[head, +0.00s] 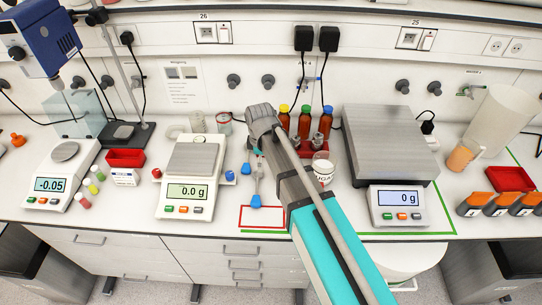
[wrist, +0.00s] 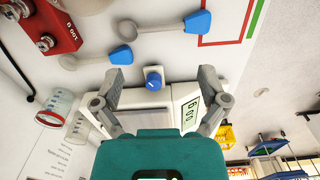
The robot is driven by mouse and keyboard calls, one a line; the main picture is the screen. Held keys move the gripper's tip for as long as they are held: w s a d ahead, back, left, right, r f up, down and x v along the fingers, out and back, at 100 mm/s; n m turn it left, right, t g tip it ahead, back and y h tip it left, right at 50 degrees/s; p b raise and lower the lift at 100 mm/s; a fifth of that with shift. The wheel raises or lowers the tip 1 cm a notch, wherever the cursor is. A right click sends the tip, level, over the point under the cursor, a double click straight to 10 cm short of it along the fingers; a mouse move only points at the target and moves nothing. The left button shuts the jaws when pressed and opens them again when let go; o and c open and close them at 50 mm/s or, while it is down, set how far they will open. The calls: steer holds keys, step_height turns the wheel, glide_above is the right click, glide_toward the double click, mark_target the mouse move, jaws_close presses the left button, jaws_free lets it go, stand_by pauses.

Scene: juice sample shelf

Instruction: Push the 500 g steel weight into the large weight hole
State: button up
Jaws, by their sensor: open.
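In the wrist view, a red weight block (wrist: 62,22) with shiny steel weights (wrist: 45,42) stands at the upper left, cut by the frame edge. A label reading about 100 g shows on it. In the head view, steel weights (head: 318,140) show right of my gripper (head: 262,120), in front of brown bottles; my arm hides part of the block. I cannot tell which weight is the 500 g one, nor make out the large hole. In the wrist view my gripper (wrist: 160,75) is open and empty, its fingers apart, with a small blue-capped item (wrist: 154,78) between them in the picture.
Two blue-handled spoons (wrist: 198,23) lie on the bench near a red outlined rectangle (head: 262,228). A balance (head: 187,195) reading 0.0 g stands left of my gripper. A large scale (head: 395,205) stands right. A sugar jar (head: 323,172) is beside my arm. A glass beaker (wrist: 56,105) shows too.

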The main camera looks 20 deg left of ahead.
steer(key=s+a+f+n+b, duration=0.1)
steer(key=s+a, duration=0.3)
steer(key=s, duration=0.1)
steer(key=shift+s+a+f, duration=0.15)
steer(key=shift+s+f, duration=0.15)
steer(key=shift+s, duration=0.1)
stand_by(0.4)
steer(key=w+d+f+m+b, duration=0.1)
steer(key=w+d+m, duration=0.3)
steer(key=d, duration=0.8)
steer(key=w+d+m, duration=0.1)
steer(key=d+m, duration=0.6)
steer(key=d, duration=0.4)
steer(key=s+d+m+b, duration=0.1)
steer(key=s+d+m, duration=0.2)
steer(key=d+m, duration=0.7)
steer(key=d+f, duration=0.1)
steer(key=d, duration=0.9)
